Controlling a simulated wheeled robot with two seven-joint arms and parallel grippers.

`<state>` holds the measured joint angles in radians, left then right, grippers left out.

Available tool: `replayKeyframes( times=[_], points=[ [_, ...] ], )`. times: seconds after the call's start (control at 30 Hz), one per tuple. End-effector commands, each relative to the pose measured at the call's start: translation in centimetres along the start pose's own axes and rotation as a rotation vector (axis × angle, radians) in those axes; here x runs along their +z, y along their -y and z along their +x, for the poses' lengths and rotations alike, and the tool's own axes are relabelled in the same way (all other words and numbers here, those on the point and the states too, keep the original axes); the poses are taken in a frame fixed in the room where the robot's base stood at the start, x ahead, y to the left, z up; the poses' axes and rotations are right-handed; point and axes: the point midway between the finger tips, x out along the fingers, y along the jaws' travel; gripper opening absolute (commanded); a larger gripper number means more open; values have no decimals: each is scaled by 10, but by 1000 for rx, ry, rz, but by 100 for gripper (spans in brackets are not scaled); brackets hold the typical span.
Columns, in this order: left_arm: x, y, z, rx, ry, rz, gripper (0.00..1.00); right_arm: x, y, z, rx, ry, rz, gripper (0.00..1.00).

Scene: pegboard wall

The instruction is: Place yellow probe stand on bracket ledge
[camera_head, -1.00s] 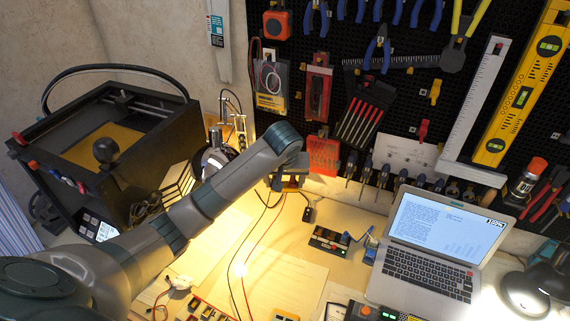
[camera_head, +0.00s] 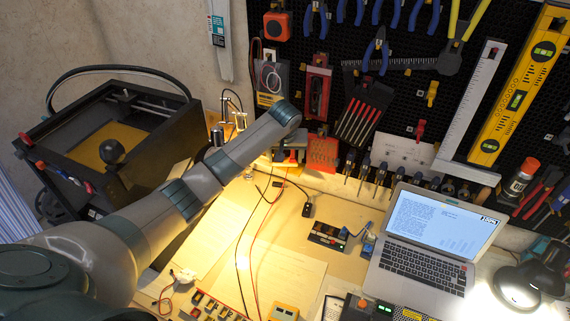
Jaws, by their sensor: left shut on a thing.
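My left gripper (camera_head: 287,153) is at the foot of the pegboard, left of the red holder (camera_head: 322,153), and mostly hidden by my forearm. It is shut on a small yellow thing, which I take for the yellow probe stand (camera_head: 289,162); only a little of it shows. A black and a red lead run from near it down to the bench. I cannot clearly make out the bracket ledge beside the gripper. My right gripper is not in view.
The pegboard (camera_head: 395,110) is full of pliers, screwdrivers and rulers. A laptop (camera_head: 425,262) stands at the right, a lamp (camera_head: 520,285) beyond it. A black 3D printer (camera_head: 110,150) stands at the left. Papers (camera_head: 285,270) lie mid-bench.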

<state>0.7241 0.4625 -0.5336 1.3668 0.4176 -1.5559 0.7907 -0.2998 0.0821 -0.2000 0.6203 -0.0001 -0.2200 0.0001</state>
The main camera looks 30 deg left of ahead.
Motion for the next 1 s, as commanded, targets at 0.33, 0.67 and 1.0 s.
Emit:
replayKeyframes(
  times=[0.33,0.67,1.0],
  points=[
    [11,1,25,-2,2,0,41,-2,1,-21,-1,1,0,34],
    [14,0,32,-1,-1,0,41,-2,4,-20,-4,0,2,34],
    [15,1,34,-1,0,0,75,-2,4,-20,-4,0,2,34]
  ],
)
